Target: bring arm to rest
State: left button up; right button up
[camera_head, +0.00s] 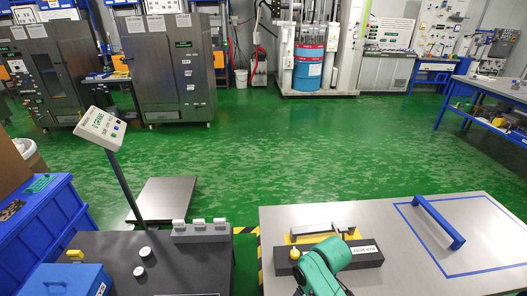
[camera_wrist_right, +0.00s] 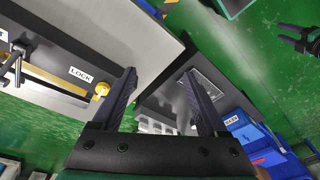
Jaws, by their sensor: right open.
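My right arm's green link (camera_head: 325,266) shows at the bottom of the head view, over the front left part of the metal bench. My right gripper (camera_wrist_right: 158,74) is open in the wrist view, with nothing between its fingers. It hangs above the gap between the bench and the dark console (camera_wrist_right: 175,105). A dark two-finger gripper, seemingly my left (camera_wrist_right: 296,38), is at the top right of the wrist view. Its fingers stand apart and hold nothing I can see. No left arm shows in the head view.
A dark labelled block (camera_head: 367,254) with a yellow knob (camera_head: 295,254) lies beside my arm on the bench (camera_head: 400,280). A blue bar (camera_head: 438,222) lies at right. Blue bins (camera_head: 40,235) stand at left. A blue drum (camera_head: 307,75) stands behind.

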jog(key=s+d+r+m+t+h, duration=0.1)
jog(key=s+d+r+m+t, duration=0.35)
jog(key=s+d, duration=0.75)
notch_tip(320, 180, down, 24)
jog(key=s+g, duration=0.3)
jog(key=s+d+f+g, duration=0.1)
jog(key=s+d+f, duration=0.1)
jog(key=s+f, duration=1.1)
jog(key=s, duration=0.3)
jog(key=shift+d+f+m+h, duration=0.2)
jog(key=shift+d+m+h, duration=0.1)
jog(key=shift+d+m, duration=0.05)
jog(key=shift+g, duration=0.25)
